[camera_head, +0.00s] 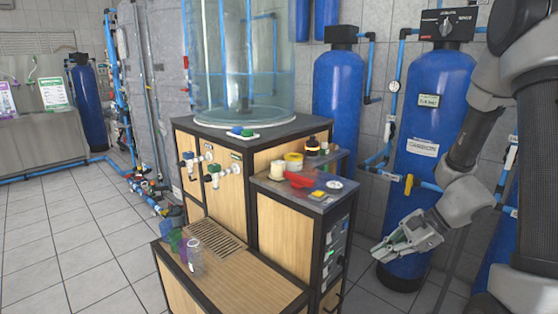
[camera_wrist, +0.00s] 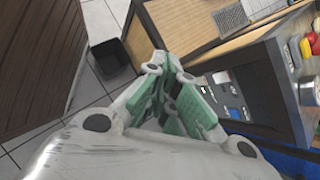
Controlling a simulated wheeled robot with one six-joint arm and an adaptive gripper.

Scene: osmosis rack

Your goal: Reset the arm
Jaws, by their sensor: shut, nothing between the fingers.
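My gripper (camera_head: 388,251) shows at the right of the head view, at the end of my bent grey arm. It points left and a little down, in the air in front of a blue tank. In the wrist view my gripper (camera_wrist: 170,82) has its green-padded fingers drawn together at the tips. Nothing shows between the fingers. No object touches it that I can see.
A wooden cabinet (camera_head: 285,240) with a black frame stands left of my gripper. Small items lie on its top. Blue tanks (camera_head: 425,150) stand behind my arm. A dark bin (camera_wrist: 112,58) sits on the tiled floor. The floor at left is free.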

